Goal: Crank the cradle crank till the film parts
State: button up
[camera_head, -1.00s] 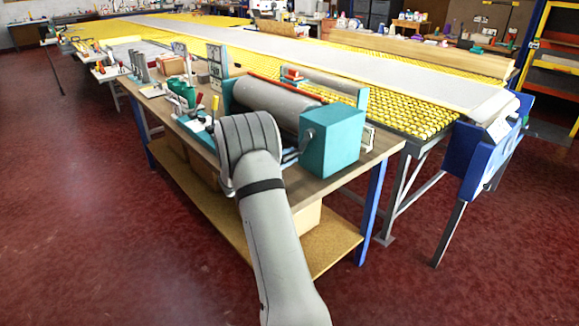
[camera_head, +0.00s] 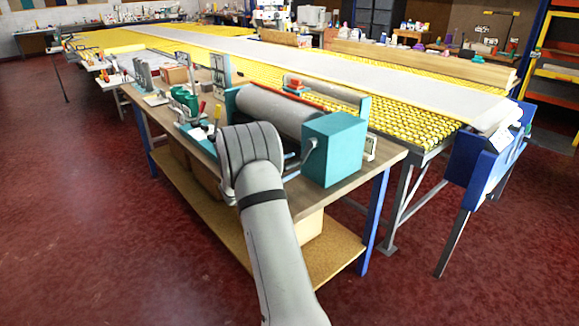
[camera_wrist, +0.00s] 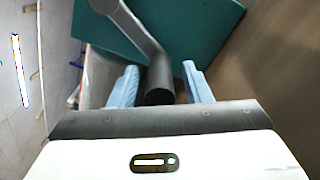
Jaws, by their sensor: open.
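The cradle on the bench holds a grey roll (camera_head: 280,110) with a teal box (camera_head: 335,150) at its right end. The grey crank arm (camera_head: 308,150) shows on the near face of that box. In the wrist view the crank arm (camera_wrist: 138,28) runs from the teal box (camera_wrist: 195,25) to a black handle (camera_wrist: 160,82). My gripper (camera_wrist: 161,80) is open, with one pale blue finger on each side of the handle. A gap shows between the handle and the right finger; the left side also looks apart. In the head view my arm hides the gripper.
The wooden bench (camera_head: 375,165) carries green spools (camera_head: 186,102) and small tools left of the cradle. Behind it is a long table with a yellow roller bed (camera_head: 405,125) and a pale sheet. Red floor (camera_head: 80,220) lies clear at the left.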

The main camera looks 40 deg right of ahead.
jog(key=a, duration=0.7)
jog(key=shift+s+a, duration=0.25)
jog(key=shift+a, duration=0.05)
jog(key=shift+s+r, duration=0.1)
dwell(0.6)
